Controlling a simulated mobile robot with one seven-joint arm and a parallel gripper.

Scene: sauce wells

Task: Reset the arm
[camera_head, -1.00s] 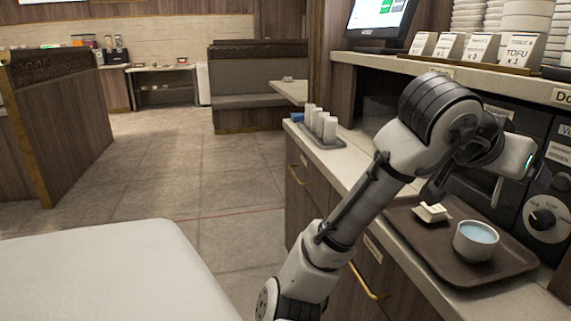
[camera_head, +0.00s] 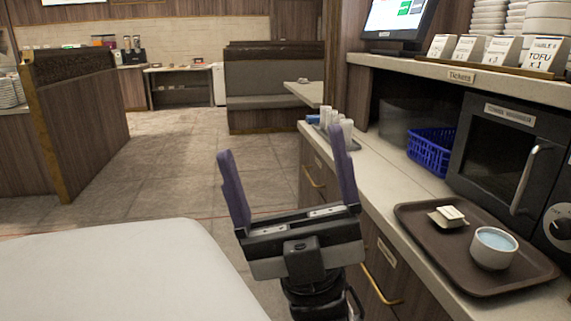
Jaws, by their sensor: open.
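My gripper (camera_head: 287,142) is in the lower middle of the head view, pointing up with its two purple fingers spread wide apart. It is open and nothing is between the fingers. It stands in front of the aisle floor, to the left of the counter (camera_head: 395,203). Most of my arm below the gripper is folded out of sight under the bottom edge.
A brown tray (camera_head: 433,252) on the counter holds a cup of pale blue liquid (camera_head: 494,248) and a small dish with a white item (camera_head: 449,216). Behind are a towel warmer (camera_head: 500,160) and a blue basket (camera_head: 430,150). Open floor (camera_head: 160,180) lies left.

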